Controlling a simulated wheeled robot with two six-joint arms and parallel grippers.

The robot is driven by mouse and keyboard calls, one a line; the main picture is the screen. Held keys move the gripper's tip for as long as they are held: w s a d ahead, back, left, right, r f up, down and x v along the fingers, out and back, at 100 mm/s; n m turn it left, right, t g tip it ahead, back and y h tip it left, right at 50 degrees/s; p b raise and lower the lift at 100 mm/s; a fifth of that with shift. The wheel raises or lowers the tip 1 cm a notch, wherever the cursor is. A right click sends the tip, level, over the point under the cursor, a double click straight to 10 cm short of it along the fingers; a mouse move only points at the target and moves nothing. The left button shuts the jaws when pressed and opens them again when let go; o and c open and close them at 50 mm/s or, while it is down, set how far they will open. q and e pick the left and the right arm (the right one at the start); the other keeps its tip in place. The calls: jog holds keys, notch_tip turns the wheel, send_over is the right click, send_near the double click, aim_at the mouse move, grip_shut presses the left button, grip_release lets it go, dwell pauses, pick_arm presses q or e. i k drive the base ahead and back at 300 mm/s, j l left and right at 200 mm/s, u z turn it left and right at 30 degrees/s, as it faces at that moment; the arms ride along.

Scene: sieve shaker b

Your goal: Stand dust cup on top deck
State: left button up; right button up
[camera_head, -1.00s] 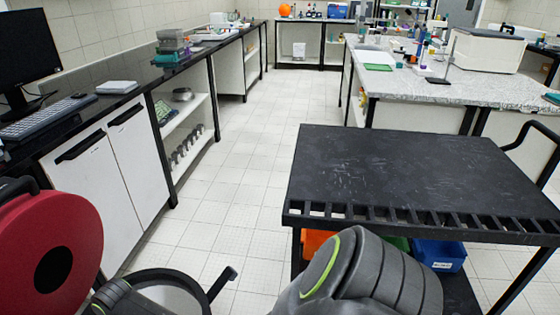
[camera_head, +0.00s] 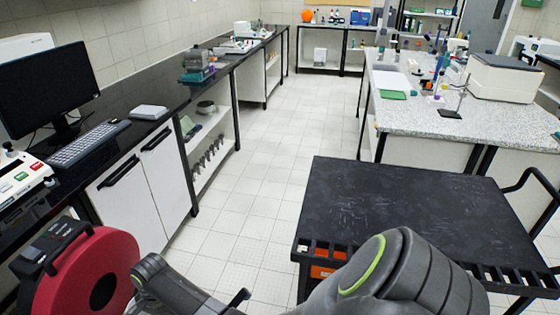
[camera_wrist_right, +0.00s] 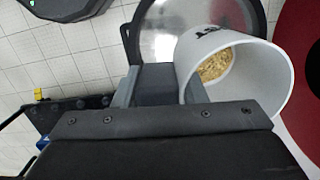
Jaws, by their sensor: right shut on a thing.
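The dust cup (camera_wrist_right: 262,92) is a white cup with dark lettering and tan granules inside, at the upper right of the right wrist view. My right gripper (camera_wrist_right: 160,88) is shut on the cup's near side. The contact is partly hidden by the fingers. The top deck (camera_head: 425,205) is the flat black top of a cart, at the right of the head view. It is bare. My right forearm hides part of its front edge. The cup and my right gripper are not visible in the head view. My left gripper is not visible in either view.
A red round thing (camera_head: 118,262) with a black hub stands at the lower left. A left bench (camera_head: 107,170) carries a monitor and keyboard. A grey speckled bench (camera_head: 425,118) stands beyond the cart. White floor (camera_head: 255,195) lies clear between. The cart's slotted front edge (camera_head: 335,250) borders the deck.

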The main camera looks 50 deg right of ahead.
aim_at(396, 225)
jog(key=k+l+z, duration=0.15)
jog(key=z, duration=0.25)
jog(key=k+l+z, duration=0.1)
jog(key=z, duration=0.25)
jog(key=l+z, duration=0.4)
